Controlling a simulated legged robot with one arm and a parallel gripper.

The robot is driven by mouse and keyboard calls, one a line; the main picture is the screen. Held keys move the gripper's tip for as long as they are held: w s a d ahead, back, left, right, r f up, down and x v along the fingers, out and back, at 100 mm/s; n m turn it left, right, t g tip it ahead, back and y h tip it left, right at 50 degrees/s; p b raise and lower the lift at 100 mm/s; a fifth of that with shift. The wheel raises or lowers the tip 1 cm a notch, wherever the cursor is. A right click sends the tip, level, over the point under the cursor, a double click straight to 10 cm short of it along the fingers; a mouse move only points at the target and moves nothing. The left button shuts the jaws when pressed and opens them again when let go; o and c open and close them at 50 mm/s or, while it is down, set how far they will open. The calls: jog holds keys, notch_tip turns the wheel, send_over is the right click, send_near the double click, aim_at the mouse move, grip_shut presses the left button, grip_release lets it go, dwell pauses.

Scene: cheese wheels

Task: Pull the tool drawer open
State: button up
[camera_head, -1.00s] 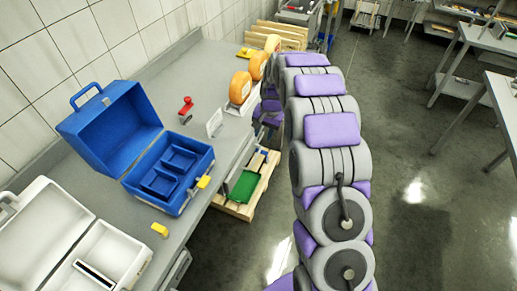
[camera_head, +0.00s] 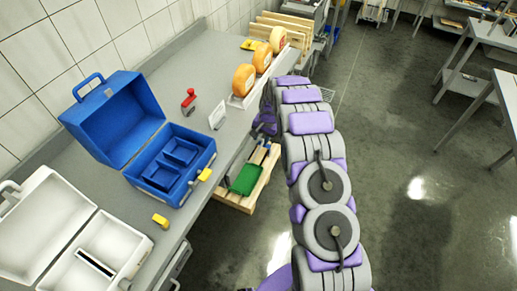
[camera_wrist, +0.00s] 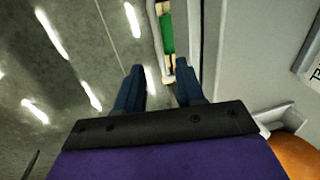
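My gripper (camera_wrist: 158,78) is open, its two dark blue fingers apart in the wrist view. A pale metal bar (camera_wrist: 157,40), which looks like a drawer handle, runs into the gap between the fingertips. I cannot tell whether either finger touches it. In the head view my gripper is beside the bench's front edge, mostly hidden by my arm. Which drawer holds tools cannot be told.
The bench top (camera_head: 190,75) carries a blue open toolbox (camera_head: 160,150), a white open case (camera_head: 75,240) and several orange cheese wheels (camera_head: 263,57). A green tray (camera_head: 244,179) lies on a wooden pallet (camera_head: 240,200) below.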

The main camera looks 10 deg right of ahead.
aim_at(258, 150)
jog(key=f, duration=0.5)
jog(key=a+f, duration=0.1)
jog(key=f, duration=0.1)
jog(key=shift+w+f+b, duration=0.35)
jog(key=shift+w+b, duration=0.05)
jog(key=shift+c, duration=0.5)
grip_shut()
